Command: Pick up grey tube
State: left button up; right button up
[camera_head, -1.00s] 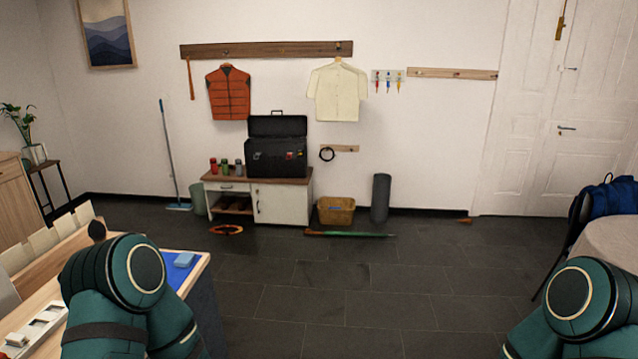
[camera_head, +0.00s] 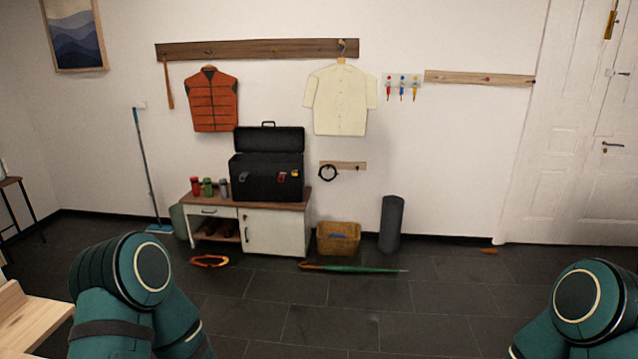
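A dark grey tube (camera_head: 391,224) stands upright on the floor against the back wall, right of a wicker basket. It looks like a rolled mat and nothing touches it. My two green arms show at the lower left and lower right, well short of the tube. Both grippers are outside the picture.
The basket (camera_head: 338,238) stands left of the tube, beside a white cabinet (camera_head: 274,232) bearing an open black toolbox (camera_head: 267,168). A green umbrella (camera_head: 355,269) and an orange ring (camera_head: 209,261) lie on the floor. A wooden table edge (camera_head: 35,318) is at lower left.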

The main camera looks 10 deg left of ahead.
aim_at(223, 183)
jog(key=i, duration=1.5)
jog(key=i+j+u, duration=0.25)
jog(key=i, duration=0.4)
jog(key=i+l+u, duration=0.1)
jog(key=i+u, duration=0.15)
jog(key=i, duration=0.4)
jog(key=i+j+u, duration=0.25)
jog(key=j, duration=0.2)
jog(key=i+j+u, duration=0.25)
jog(key=i+j, duration=0.1)
jog(key=j, duration=0.2)
jog(key=i+j, duration=0.1)
jog(key=j, duration=0.2)
